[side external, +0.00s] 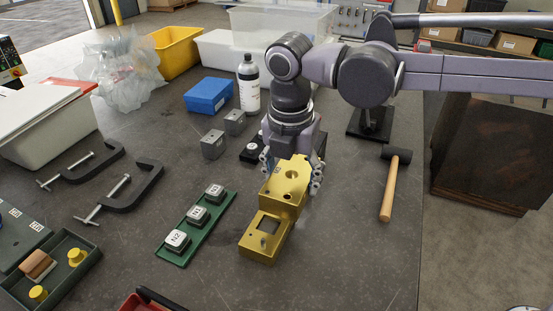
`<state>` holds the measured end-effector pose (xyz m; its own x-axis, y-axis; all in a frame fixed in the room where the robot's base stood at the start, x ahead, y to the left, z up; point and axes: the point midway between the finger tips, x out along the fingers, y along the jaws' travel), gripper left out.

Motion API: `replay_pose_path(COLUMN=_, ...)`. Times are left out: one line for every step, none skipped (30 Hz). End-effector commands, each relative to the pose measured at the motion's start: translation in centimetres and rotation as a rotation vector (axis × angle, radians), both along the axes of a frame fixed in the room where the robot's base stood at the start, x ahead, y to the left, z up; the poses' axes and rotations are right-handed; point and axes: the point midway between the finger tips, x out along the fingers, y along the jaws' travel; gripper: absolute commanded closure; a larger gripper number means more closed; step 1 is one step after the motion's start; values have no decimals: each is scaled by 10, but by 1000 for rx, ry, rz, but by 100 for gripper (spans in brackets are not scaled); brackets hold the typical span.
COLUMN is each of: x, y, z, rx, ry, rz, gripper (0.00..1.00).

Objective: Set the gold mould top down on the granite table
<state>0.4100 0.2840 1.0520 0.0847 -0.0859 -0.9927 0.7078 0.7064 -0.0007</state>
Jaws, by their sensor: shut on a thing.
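The gold mould top (287,182) is a gold block with a round hole in its upper face. My gripper (290,178) is shut on it, with fingers at its left and right sides. Below and in front of it is a second gold block (262,238) with a square recess, resting on the granite table (330,270). The mould top overlaps the back of this block in the picture. I cannot tell whether the two touch or whether the top is held just above.
A green tray (186,250) with marked grey blocks lies to the left. A mallet (392,187) lies to the right. Clamps (125,188), grey blocks (213,145), a bottle (248,85) and a blue box (208,96) stand further off. Table between gold blocks and mallet is clear.

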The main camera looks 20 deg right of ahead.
Motion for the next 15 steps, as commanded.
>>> replay_pose_path(x=2, y=-12, z=7, rx=0, ry=-1, rz=-4, gripper=97)
replay_pose_path(x=3, y=-17, z=10, rx=0, ry=0, rz=-4, gripper=97)
replay_pose_path(x=4, y=-24, z=15, rx=0, ry=0, rz=-4, gripper=97)
replay_pose_path(x=4, y=-29, z=18, rx=0, ry=0, rz=-3, gripper=97)
replay_pose_path(x=5, y=-33, z=20, rx=0, ry=0, rz=-3, gripper=97)
replay_pose_path(x=6, y=-39, z=24, rx=0, ry=0, rz=-3, gripper=97)
replay_pose_path(x=7, y=-43, z=26, rx=0, ry=0, rz=-2, gripper=97)
replay_pose_path(x=7, y=-47, z=29, rx=0, ry=0, rz=-2, gripper=97)
replay_pose_path(x=8, y=-51, z=31, rx=0, ry=0, rz=-2, gripper=97)
replay_pose_path(x=8, y=-54, z=33, rx=0, ry=0, rz=-2, gripper=97)
replay_pose_path(x=9, y=-57, z=35, rx=1, ry=-1, rz=-1, gripper=97)
replay_pose_path(x=9, y=-60, z=36, rx=1, ry=-1, rz=0, gripper=97)
replay_pose_path(x=9, y=-61, z=38, rx=1, ry=-1, rz=0, gripper=97)
replay_pose_path(x=9, y=-63, z=39, rx=1, ry=-1, rz=0, gripper=97)
replay_pose_path(x=9, y=-66, z=40, rx=1, ry=-1, rz=0, gripper=97)
